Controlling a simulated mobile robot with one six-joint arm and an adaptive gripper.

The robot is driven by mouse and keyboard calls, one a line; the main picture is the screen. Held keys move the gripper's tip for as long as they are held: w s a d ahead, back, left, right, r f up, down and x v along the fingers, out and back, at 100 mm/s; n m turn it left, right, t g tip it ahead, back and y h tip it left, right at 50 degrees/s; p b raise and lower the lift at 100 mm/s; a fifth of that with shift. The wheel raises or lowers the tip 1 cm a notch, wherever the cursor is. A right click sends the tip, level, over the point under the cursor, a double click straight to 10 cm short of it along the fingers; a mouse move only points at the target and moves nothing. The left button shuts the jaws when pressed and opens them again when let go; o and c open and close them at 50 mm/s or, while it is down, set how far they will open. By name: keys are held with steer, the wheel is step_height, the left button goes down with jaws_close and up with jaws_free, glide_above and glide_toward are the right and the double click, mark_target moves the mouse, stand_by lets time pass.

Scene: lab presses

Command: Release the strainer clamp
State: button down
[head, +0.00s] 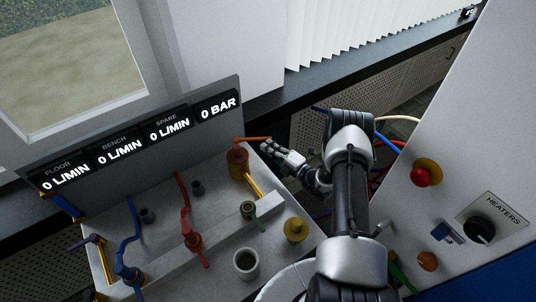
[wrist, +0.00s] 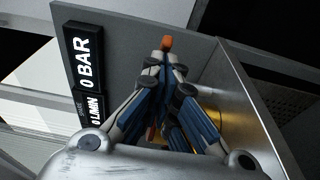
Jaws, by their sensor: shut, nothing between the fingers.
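A copper-brown cylindrical body (head: 238,162), which looks like the strainer, stands at the back right corner of the pale bench top. A thin orange lever (head: 254,139) extends from its top towards the right; I take this for the clamp. My gripper (head: 268,147) is shut and empty, with its fingertips close to the lever's right end. In the wrist view my gripper (wrist: 166,58) has its fingers together, and an orange tip (wrist: 166,43) shows just beyond them. I cannot tell whether they touch. The fingers hide most of the brown body there.
A display panel (head: 218,106) reading 0 BAR stands behind the bench. A yellow handle (head: 254,185), a green valve (head: 250,209), red pipework (head: 184,205) and blue pipework (head: 130,240) stand on the bench. A heaters cabinet (head: 450,160) with a red button (head: 427,172) is on the right.

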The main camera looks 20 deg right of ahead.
steer(key=shift+w+d+r, duration=0.1)
stand_by(0.3)
steer(key=v, duration=0.8)
steer(key=w+a+r+n+g+y, duration=0.1)
steer(key=a+r+n+g+y, duration=0.45)
steer(key=a+r+n, duration=0.65)
steer(key=s+a+r+n+g, duration=0.8)
steer(key=a+r+n, duration=0.1)
steer(key=r+n, duration=0.3)
steer(key=s+a+r+n+g+h, duration=0.1)
steer(key=s+a+r+n+h, duration=0.15)
steer(key=s+n, duration=0.4)
steer(key=s+a+r+n+g+h, duration=0.1)
steer(key=s+r+n+g+h, duration=0.15)
steer(key=s+n, duration=0.4)
steer(key=s+d+r+n+t+h, duration=0.4)
steer(key=s+d+n+h, duration=0.3)
steer(key=n, duration=0.5)
steer(key=s+t, duration=0.1)
steer(key=s, duration=0.1)
steer(key=shift+s+d+r+n, duration=0.25)
steer(key=shift+s+r+n, duration=0.05)
steer(key=shift+r, duration=0.1)
